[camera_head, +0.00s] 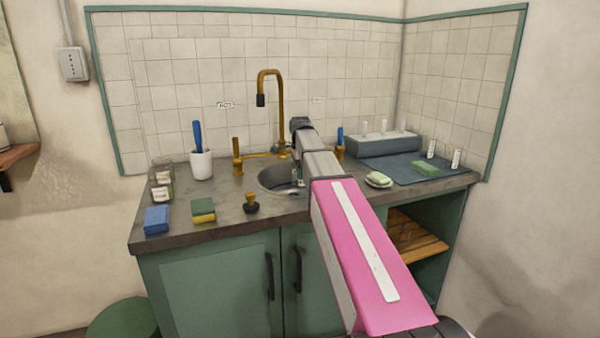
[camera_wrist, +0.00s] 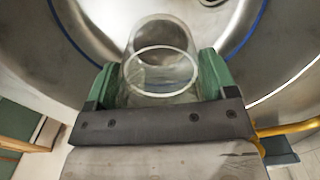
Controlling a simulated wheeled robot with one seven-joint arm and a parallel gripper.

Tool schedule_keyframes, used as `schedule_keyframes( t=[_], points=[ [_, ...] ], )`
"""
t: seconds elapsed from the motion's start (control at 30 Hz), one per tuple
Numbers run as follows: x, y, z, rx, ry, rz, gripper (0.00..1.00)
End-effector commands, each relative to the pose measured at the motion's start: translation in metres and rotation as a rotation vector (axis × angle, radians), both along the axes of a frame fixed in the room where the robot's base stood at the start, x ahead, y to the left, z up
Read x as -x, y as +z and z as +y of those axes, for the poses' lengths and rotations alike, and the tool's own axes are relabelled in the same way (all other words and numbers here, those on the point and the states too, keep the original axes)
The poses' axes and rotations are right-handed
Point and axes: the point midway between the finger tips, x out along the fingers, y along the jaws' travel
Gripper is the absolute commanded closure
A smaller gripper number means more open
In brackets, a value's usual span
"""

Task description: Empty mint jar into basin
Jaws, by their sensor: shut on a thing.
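My gripper (camera_wrist: 160,85) is shut on a clear glass jar (camera_wrist: 162,75), with one green finger on each side of it. I take this as the mint jar, but I see no label on it. The jar appears tilted over the steel basin (camera_wrist: 90,20); I cannot make out any contents. In the head view the basin (camera_head: 271,180) is a round sink in the counter, partly covered by my arm. The gripper and most of the jar are hidden or too small to tell there.
A brass faucet (camera_head: 268,95) rises behind the basin. Labelled glass jars (camera_head: 161,185), a white cup (camera_head: 201,164), sponges (camera_head: 204,211) and a dark plunger-like stopper (camera_head: 251,203) stand left. A soap dish (camera_head: 378,180) and grey drying mat (camera_head: 400,166) lie right.

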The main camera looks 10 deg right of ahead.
Motion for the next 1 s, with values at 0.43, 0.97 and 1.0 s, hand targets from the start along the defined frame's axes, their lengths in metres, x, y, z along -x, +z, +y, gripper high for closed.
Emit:
schedule_keyframes(
  t=[0.43,0.97,1.0],
  points=[
    [-0.003,0.006,0.000,0.000,0.000,-0.001,0.63],
    [-0.017,0.034,-0.001,0.000,0.000,-0.001,0.63],
    [-0.018,0.037,-0.001,0.000,0.000,-0.001,0.63]
  ],
)
